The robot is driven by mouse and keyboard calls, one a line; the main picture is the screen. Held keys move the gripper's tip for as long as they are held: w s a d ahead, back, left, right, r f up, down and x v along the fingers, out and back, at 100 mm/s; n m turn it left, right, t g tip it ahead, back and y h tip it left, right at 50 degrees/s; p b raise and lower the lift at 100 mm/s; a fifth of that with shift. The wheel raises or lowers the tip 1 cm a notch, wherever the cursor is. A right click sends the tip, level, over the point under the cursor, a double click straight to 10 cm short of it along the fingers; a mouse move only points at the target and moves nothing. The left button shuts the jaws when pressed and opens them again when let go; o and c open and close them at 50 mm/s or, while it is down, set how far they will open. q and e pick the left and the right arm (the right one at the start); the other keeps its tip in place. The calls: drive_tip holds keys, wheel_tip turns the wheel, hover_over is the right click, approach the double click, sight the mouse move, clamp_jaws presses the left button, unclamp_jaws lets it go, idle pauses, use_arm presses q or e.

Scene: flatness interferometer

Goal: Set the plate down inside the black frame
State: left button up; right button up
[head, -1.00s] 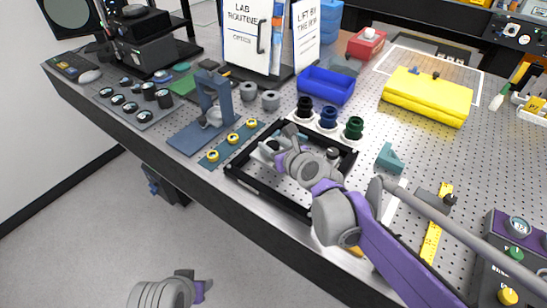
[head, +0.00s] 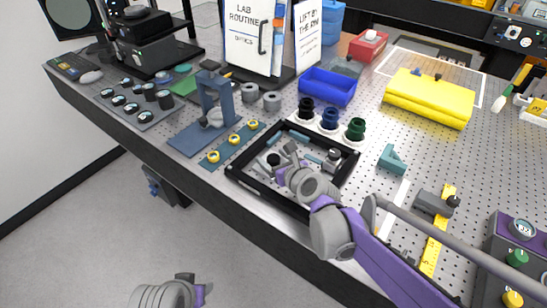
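The black frame (head: 268,193) lies on the perforated bench top near its front edge. Small grey and teal pieces show inside it, among them a teal bar (head: 299,136) and a grey knob-like part (head: 334,155). My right gripper (head: 283,156) is low over the inside of the frame, pointing to the back left.
Three dark-capped bottles, the nearest one green (head: 355,130), stand just behind the frame. A blue stand (head: 212,100) and a strip with yellow rings (head: 234,138) are at left. A teal angle block (head: 391,158) and yellow ruler (head: 432,248) lie at right.

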drive_tip(key=shift+r, duration=0.1)
drive_tip(key=shift+s+r, duration=0.1)
drive_tip(key=shift+r, duration=0.05)
drive_tip(key=p+v, duration=0.1)
drive_tip(key=v, duration=1)
drive_tip(key=shift+s+d+r+p, duration=0.2)
drive_tip(key=shift+s+d+p, duration=0.05)
drive_tip(key=shift+s+p, duration=0.05)
